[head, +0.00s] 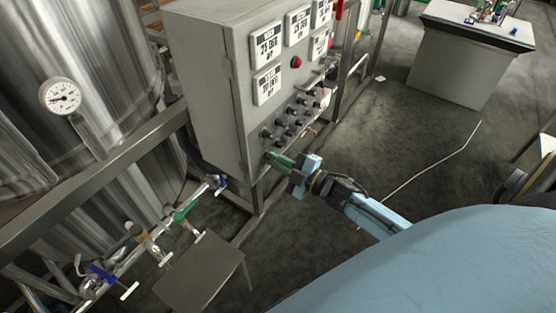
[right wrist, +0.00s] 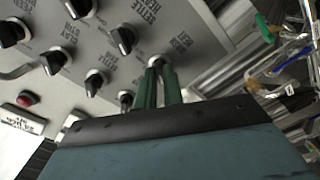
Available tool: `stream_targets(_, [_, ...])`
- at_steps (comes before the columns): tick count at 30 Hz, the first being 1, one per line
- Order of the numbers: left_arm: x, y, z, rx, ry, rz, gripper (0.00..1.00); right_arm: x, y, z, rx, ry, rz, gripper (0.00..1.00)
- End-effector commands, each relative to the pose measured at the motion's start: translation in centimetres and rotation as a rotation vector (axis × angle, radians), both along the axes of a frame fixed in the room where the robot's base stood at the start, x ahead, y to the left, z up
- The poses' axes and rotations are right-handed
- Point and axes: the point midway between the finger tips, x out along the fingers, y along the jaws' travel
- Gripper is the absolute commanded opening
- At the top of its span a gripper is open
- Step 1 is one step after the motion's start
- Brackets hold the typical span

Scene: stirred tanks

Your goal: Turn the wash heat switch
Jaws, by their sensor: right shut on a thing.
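The grey control box (head: 215,85) carries rows of black rotary switches (head: 290,122) low on its front. My right gripper (head: 271,158) reaches the lower left corner of this front, its green fingers at the panel. In the right wrist view the green fingers (right wrist: 157,82) are shut on a switch (right wrist: 155,62) whose light base shows just beyond the tips. The fingers hide most of this switch. A small label (right wrist: 181,43) beside it is tilted and too blurred to read surely. My left gripper is not in view.
Other black switches, such as one (right wrist: 124,39) and another (right wrist: 94,82), sit close to my fingers. A red button (head: 296,62) and white displays (head: 268,45) are higher on the box. Pipes with valves (head: 185,210) and steel tanks (head: 75,60) stand left.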

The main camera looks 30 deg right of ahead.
Motion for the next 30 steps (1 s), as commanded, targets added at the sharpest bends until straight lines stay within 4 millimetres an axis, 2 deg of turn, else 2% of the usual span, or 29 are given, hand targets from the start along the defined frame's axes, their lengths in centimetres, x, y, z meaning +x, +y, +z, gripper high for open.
stream_targets(18, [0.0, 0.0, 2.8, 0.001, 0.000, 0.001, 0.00, 0.0, -0.1, 0.1, 0.418, 0.176, 0.000, 0.00])
stream_targets(30, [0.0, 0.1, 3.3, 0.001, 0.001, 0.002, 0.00, 0.0, 0.0, 0.0, 0.561, 0.234, 0.000, 0.00])
